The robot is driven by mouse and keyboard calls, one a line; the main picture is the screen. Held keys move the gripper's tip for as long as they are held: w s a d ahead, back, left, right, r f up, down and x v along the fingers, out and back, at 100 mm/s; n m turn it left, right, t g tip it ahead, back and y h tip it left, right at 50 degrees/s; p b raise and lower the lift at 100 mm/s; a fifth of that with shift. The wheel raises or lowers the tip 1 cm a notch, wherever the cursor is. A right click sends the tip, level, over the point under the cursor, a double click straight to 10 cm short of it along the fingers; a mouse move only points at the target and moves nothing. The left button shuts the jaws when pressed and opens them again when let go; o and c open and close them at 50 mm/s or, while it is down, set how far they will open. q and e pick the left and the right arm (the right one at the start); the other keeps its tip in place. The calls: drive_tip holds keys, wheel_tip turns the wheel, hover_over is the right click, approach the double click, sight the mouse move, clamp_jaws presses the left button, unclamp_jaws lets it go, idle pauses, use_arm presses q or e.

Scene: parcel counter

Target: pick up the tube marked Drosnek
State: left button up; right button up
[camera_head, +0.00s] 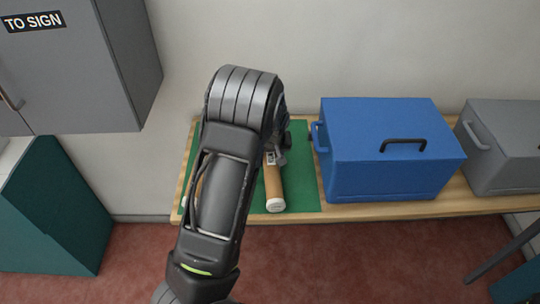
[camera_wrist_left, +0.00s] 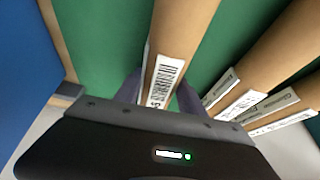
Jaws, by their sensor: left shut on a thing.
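A brown cardboard tube (camera_head: 273,185) with a white end cap lies on the green mat (camera_head: 305,180). My left gripper (camera_head: 277,152) is over its far part, its fingers largely hidden by my arm. In the left wrist view the gripper (camera_wrist_left: 160,92) has one finger on each side of this tube (camera_wrist_left: 183,30) and is shut on it, near a white label (camera_wrist_left: 163,82). I cannot read the label surely, so I cannot tell if it says Drosnek. More brown tubes (camera_wrist_left: 265,68) with white labels lie to the right in that view. My right gripper is not in view.
A blue box (camera_head: 370,165) with a dark handle stands on the wooden counter (camera_head: 430,208) just right of the mat. A grey box (camera_head: 505,150) stands farther right. A grey cabinet (camera_head: 75,80) marked TO SIGN hangs at upper left. A teal cabinet (camera_head: 55,215) stands below.

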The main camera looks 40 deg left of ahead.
use_arm(q)
clamp_jaws()
idle(0.4)
wheel_tip(320, 180, up, 10)
drive_tip(key=shift+r+b, duration=0.1)
drive_tip(key=shift+b, duration=0.55)
